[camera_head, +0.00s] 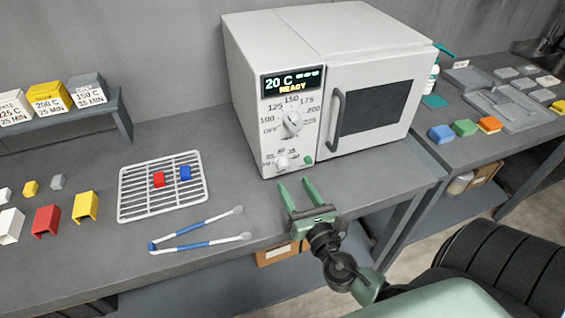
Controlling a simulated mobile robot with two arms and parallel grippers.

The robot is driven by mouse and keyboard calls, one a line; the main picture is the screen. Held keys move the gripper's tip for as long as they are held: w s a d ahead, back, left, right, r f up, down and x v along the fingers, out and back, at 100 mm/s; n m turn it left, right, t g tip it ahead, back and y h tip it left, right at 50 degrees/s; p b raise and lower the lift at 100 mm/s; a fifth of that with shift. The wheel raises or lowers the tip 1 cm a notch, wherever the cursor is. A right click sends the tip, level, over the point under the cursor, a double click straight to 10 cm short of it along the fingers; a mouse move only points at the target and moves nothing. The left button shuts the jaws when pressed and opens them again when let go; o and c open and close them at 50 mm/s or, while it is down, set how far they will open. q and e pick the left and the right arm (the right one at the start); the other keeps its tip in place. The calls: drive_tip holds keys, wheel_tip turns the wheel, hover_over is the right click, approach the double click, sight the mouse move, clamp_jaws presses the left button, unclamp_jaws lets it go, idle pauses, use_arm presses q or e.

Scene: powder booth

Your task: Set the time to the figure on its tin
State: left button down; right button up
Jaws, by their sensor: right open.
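The white oven (255,105) stands on the bench. Its display (291,83) reads 20 C, dashes and READY. The large temperature dial (292,122) sits above the smaller time dial (282,163); I cannot read either pointer setting surely. The labelled tins are on a shelf at left: white (14,108), 25 MIN; yellow (48,98), 200 C, 25 MIN; grey (87,92), 150 C, 35 MIN. A red piece (159,180) and a blue piece (185,173) lie on the wire rack (135,212). My right gripper (296,184) is open and empty, below the dials. My left gripper is not in view.
A green button (308,160) is right of the time dial. The oven door (372,105) is shut, its handle (337,120) on the left. Blue-and-white tongs (195,246) lie in front of the rack. Several coloured blocks, including a red one (45,221), stand at left.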

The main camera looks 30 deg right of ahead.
sight(286, 169)
drive_tip(key=p+x, duration=0.1)
drive_tip(key=x, duration=0.4)
drive_tip(key=shift+w+r+p, duration=0.25)
drive_tip(key=shift+p, duration=0.1)
drive_tip(key=shift+w+f, duration=0.1)
drive_tip(key=shift+w, duration=0.25)
drive_tip(key=shift+w+d, duration=0.1)
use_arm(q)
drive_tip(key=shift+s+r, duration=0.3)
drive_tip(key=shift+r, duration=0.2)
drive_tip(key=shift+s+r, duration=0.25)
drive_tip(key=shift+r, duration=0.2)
use_arm(e)
clamp_jaws()
